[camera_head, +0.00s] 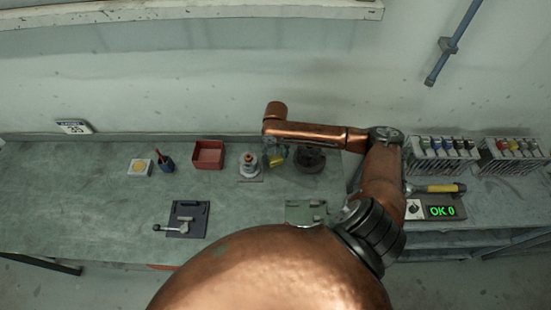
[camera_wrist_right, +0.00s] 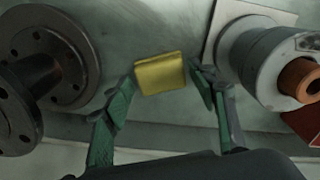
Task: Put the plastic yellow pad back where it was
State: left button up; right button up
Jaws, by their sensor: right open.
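The yellow pad (camera_wrist_right: 160,73) is a small block in the middle of the right wrist view. It also shows in the head view (camera_head: 277,160), between the grey valve body and the dark flanged part. My right gripper (camera_wrist_right: 164,80) is open, with one green finger on each side of the pad. There are gaps between the fingers and the pad, and I cannot tell its exact height over the bench. In the head view the right gripper (camera_head: 279,152) is small and partly hidden under my copper-coloured arm. My left gripper is not in view.
The grey valve body (camera_wrist_right: 262,58) with a copper-coloured top and the dark flanged part (camera_wrist_right: 55,60) flank the gripper closely. A red bin (camera_head: 208,155), a white tray with a yellow round (camera_head: 140,168) and a dark fixture (camera_head: 187,219) are on the bench (camera_head: 80,190). The left bench is mostly clear.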

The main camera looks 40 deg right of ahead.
aim_at(275, 158)
notch_tip(275, 158, up, 10)
dwell(0.3)
jog(key=shift+a+r, duration=0.1)
